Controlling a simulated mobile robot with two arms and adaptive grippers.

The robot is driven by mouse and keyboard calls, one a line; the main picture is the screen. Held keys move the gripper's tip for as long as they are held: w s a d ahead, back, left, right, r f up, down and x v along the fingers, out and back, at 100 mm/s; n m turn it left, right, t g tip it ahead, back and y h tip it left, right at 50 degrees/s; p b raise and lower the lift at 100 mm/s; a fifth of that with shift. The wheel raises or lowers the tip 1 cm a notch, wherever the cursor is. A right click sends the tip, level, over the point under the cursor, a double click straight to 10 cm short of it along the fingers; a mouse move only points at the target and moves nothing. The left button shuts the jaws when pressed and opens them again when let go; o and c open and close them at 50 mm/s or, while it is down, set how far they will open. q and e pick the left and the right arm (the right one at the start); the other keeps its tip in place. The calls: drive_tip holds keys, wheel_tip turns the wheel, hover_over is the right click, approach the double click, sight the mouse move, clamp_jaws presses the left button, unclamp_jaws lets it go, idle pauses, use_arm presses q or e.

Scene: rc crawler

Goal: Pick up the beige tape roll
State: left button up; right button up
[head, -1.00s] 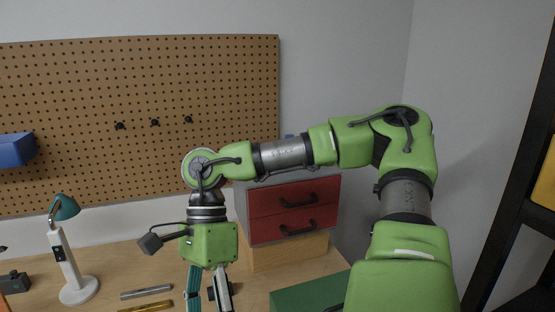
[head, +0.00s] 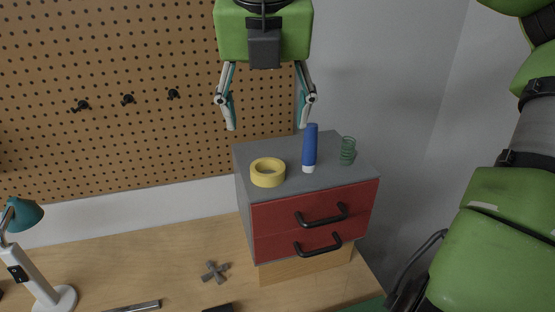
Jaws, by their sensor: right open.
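A yellow-beige tape roll (head: 267,172) lies flat on top of the grey cabinet with red drawers (head: 318,182), near its left front corner. My right gripper (head: 267,128) shows at the top centre, fingers pointing down and spread wide apart. It is open and empty. In the picture its fingertips are above the roll, one on each side; the exact height gap cannot be told. My left gripper is not in view.
A blue tube with a white cap (head: 310,148) stands right of the roll, close to the right fingertip in the picture. A green wire coil (head: 348,151) stands farther right. A pegboard (head: 120,80) is behind. A lamp (head: 30,255) and a grey cross-shaped part (head: 216,271) are on the bench.

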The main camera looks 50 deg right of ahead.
drive_tip(key=p, duration=0.2)
approach(268, 163)
drive_tip(key=shift+s+a+f, duration=0.25)
drive_tip(key=shift+f, duration=0.35)
drive_tip(key=shift+s+a+f, duration=0.25)
drive_tip(key=shift+f, duration=0.35)
drive_tip(key=shift+w+d+f, duration=0.1)
drive_tip(key=shift+f, duration=0.25)
drive_tip(key=p+x, duration=0.2)
drive_tip(key=x, duration=0.2)
drive_tip(key=shift+w+f, duration=0.1)
drive_tip(key=shift+f, duration=0.05)
drive_tip(key=shift+d+f, duration=0.15)
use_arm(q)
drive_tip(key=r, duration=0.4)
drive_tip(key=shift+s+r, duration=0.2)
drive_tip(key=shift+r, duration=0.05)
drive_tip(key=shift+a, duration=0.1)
use_arm(e)
drive_tip(key=c, duration=1.1)
